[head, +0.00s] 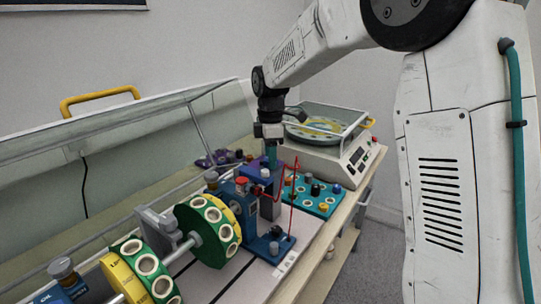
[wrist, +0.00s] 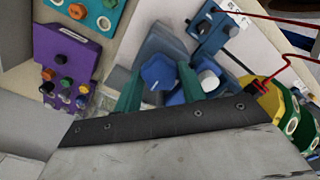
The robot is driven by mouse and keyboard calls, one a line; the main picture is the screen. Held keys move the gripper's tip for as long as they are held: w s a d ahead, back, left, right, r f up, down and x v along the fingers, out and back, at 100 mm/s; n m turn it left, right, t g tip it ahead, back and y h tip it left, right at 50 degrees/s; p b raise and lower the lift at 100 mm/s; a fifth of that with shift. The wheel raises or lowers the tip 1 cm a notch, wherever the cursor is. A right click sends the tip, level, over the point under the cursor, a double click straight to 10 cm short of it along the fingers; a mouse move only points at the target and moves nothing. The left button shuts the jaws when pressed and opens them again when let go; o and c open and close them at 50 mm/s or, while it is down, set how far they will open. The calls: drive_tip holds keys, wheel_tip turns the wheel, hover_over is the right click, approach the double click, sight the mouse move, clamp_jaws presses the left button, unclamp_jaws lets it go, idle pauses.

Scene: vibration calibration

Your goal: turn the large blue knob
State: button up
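The large blue knob (wrist: 158,72) has a lobed, star-like rim and sits on a grey-blue housing (wrist: 160,42) in the wrist view. My gripper (wrist: 159,76) has two teal fingers, one on each side of the knob. The fingers are apart, and small gaps seem to show between them and the knob. I cannot tell whether either finger touches it. In the head view my gripper (head: 271,152) points down over a blue-purple stand (head: 264,190). The knob is hidden there.
A blue block with a white-topped knob (wrist: 209,80) is close to the right finger. Red wires (wrist: 275,72) run nearby at right. Green and yellow discs (head: 208,230) stand front left in the head view. A teal panel (head: 316,196) and white machine (head: 335,155) lie right of the stand.

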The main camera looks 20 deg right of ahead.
idle(0.3)
drive_tip(key=m, duration=0.5)
drive_tip(key=shift+m, duration=0.4)
drive_tip(key=m, duration=1.2)
drive_tip(key=shift+m, duration=0.3)
drive_tip(key=m, duration=0.5)
drive_tip(key=shift+r, duration=0.1)
drive_tip(key=shift+m, duration=0.3)
drive_tip(key=o, duration=1)
